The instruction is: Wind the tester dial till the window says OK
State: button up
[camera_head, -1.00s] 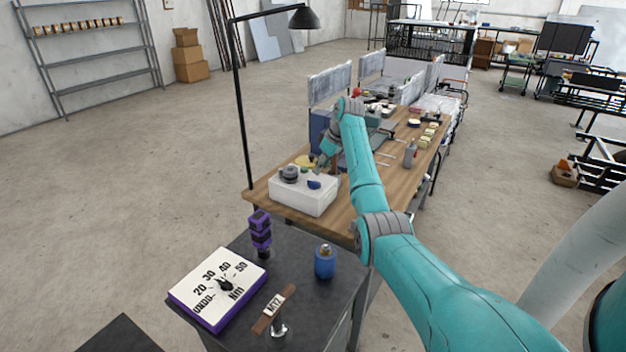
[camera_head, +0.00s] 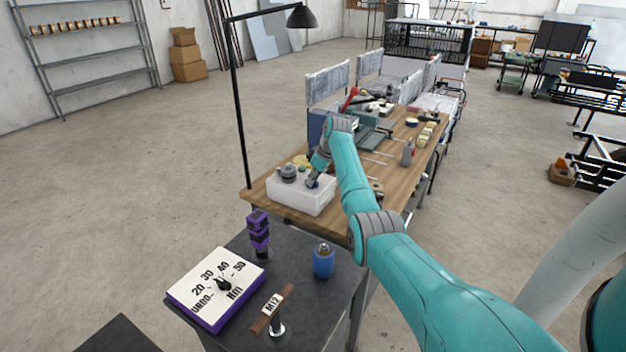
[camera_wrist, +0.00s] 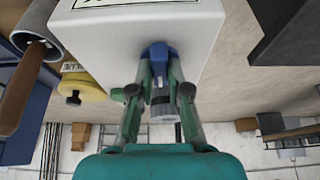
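The tester is a white box (camera_head: 298,201) on the near end of the wooden bench, with a grey round part (camera_head: 288,172) on top. In the wrist view the white box (camera_wrist: 110,40) fills the upper middle, with a piece of a label at the top edge. The blue dial (camera_wrist: 158,49) is at the box, right at my fingertips. My gripper (camera_head: 313,182) is down at the right part of the box, hiding the dial in the head view. In the wrist view my gripper's fingers (camera_wrist: 160,66) stand apart on either side of the dial; I cannot tell whether they press it. I cannot read the window.
A dark cart (camera_head: 300,258) in front holds a dial board (camera_head: 216,288), a purple stack (camera_head: 259,230), a blue canister (camera_head: 324,261) and an M12 tag (camera_head: 272,305). A yellow part (camera_wrist: 85,86) lies beside the box.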

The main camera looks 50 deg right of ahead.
grip_shut()
jog(key=m+h, duration=0.1)
jog(key=m, duration=0.3)
jog(key=shift+a+m+h, duration=0.15)
jog(key=shift+m+h, duration=0.15)
jog(key=shift+h, duration=0.1)
jog(key=m+g+h, duration=0.1)
jog(key=m, duration=0.3)
jog(key=shift+w+a+m, duration=0.1)
jog(key=shift+m, duration=0.2)
jog(key=m, duration=0.2)
jog(key=m+g+h, duration=0.1)
jog(key=m, duration=0.1)
jog(key=shift+m+g+h, duration=0.3)
jog(key=m+g, duration=0.2)
jog(key=m, duration=0.2)
jog(key=shift+w+m, duration=0.15)
jog(key=shift+m, duration=0.55)
jog(key=o, duration=0.8)
grip_release()
jog(key=shift+c, duration=0.2)
